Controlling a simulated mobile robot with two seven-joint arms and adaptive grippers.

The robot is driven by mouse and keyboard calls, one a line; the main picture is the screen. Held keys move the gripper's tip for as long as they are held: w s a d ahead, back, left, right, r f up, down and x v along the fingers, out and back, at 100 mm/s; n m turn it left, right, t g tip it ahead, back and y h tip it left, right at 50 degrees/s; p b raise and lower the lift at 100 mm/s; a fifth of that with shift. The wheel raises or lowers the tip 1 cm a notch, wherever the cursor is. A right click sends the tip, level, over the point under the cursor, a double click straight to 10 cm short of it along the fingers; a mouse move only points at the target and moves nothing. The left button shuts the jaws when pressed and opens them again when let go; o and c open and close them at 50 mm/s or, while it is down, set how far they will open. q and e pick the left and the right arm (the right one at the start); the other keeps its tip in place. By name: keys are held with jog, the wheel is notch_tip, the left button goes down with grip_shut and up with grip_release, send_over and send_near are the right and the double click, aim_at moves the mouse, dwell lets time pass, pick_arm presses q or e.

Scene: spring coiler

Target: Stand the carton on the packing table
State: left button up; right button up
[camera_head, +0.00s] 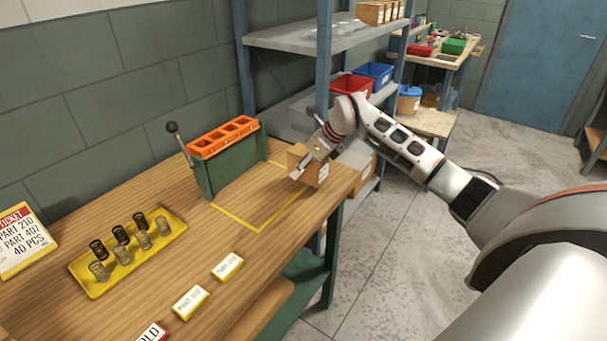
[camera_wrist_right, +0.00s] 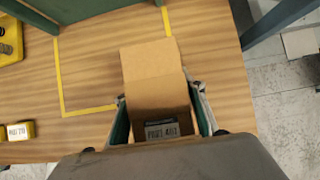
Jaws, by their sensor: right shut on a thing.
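The brown cardboard carton (camera_head: 313,172) is at the right end of the wooden packing table (camera_head: 130,210), over the right part of the yellow outlined area. My right gripper (camera_head: 310,162) is shut on it from the right side. In the right wrist view the carton (camera_wrist_right: 150,65) sits between the two fingers (camera_wrist_right: 160,118), with a flap up and a grey label reading PART inside or on its near face. Whether its base touches the table cannot be told. My left gripper is not in view.
A green fixture with an orange slotted top (camera_head: 225,140) and a lever stands behind the yellow outline (camera_head: 245,228). A yellow tray of springs (camera_head: 125,250), small label blocks (camera_head: 190,301) and a ticket sign (camera_head: 22,240) are to the left. A shelf post (camera_head: 323,60) rises close to the arm.

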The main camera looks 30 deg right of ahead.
notch_tip(320, 180, down, 3)
jog(key=shift+w+r, duration=0.1)
jog(key=shift+r, duration=0.05)
jog(key=o, duration=1.6)
jog(key=v, duration=1.2)
jog(key=shift+b, duration=0.3)
